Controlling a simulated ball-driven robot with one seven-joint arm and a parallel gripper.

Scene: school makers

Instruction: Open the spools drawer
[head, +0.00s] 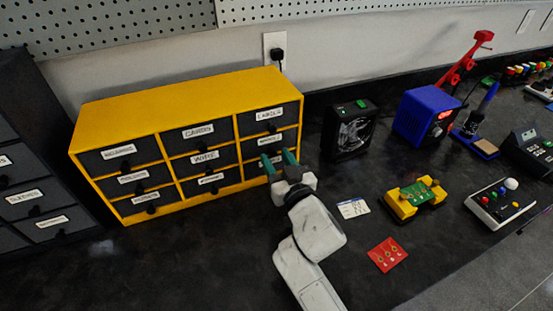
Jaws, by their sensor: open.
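A yellow cabinet (150,98) with dark drawers in three columns and three rows stands on the dark bench. Its drawers all look shut. Each has a white label and a dark knob. The label of the middle right drawer (271,139) is too small to read surely, so I cannot tell which drawer is the spools one. My gripper (277,160) is open, its two green-tipped fingers pointing at the right column, around its lower part. It partly hides the bottom right drawer. I cannot tell whether the fingers touch the cabinet.
A second, dark drawer cabinet (40,185) stands at the left. A black fan box (350,130) is right of the yellow cabinet. A white card (353,208), a red card (387,254) and a yellow holder with a green board (415,198) lie right of my arm. Bench front-left is clear.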

